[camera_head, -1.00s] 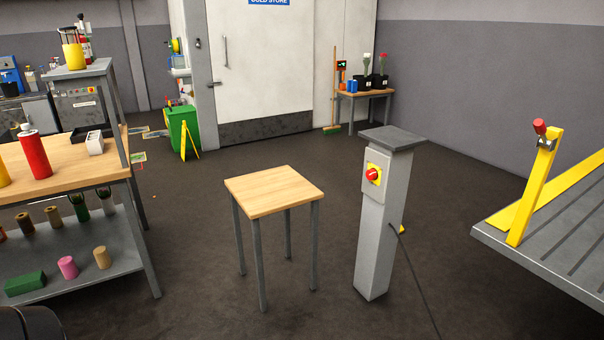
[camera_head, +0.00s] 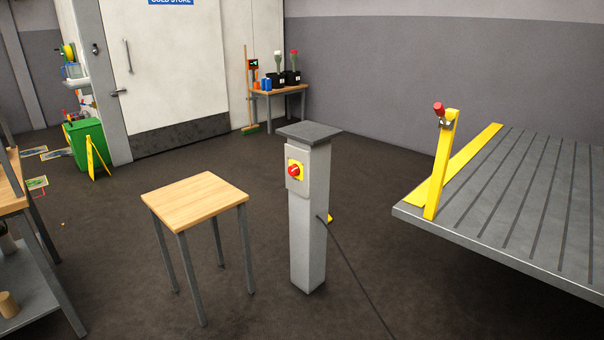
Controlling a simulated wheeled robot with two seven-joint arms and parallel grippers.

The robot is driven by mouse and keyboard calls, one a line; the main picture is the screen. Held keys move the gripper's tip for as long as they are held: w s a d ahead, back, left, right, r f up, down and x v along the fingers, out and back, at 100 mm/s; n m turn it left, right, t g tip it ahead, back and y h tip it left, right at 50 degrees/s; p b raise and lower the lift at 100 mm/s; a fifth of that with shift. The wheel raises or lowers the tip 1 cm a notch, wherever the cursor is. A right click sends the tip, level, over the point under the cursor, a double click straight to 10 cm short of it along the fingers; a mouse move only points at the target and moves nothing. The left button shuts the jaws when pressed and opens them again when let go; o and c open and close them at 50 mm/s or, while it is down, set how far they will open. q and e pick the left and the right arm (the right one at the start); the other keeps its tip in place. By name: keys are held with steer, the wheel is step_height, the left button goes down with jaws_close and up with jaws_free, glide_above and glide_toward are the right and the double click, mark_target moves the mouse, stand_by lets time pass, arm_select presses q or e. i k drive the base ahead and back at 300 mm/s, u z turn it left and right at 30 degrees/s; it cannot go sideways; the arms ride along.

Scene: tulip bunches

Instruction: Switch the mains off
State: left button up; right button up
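A red rotary switch knob (camera_head: 294,171) on a yellow plate sits on a pale grey box (camera_head: 297,187) near the top of a grey pedestal (camera_head: 309,240). The pedestal has a dark flat cap (camera_head: 309,132). The knob's faint markings are too small to read, so I cannot tell its position. A dark cable (camera_head: 350,268) runs from the pedestal's right side down across the floor. Neither of my grippers shows in the head view.
A small wooden-topped table (camera_head: 195,200) stands just left of the pedestal. A slatted grey platform (camera_head: 520,200) with a yellow post (camera_head: 441,170) is at the right. A shelved bench (camera_head: 25,265) is at the left edge. Dark floor is open behind the pedestal.

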mark_target(293, 170)
steer(key=u, duration=0.75)
steer(key=i, duration=1.75)
steer(key=z, duration=1.65)
steer(key=i, duration=0.5)
steer(key=u, duration=0.05)
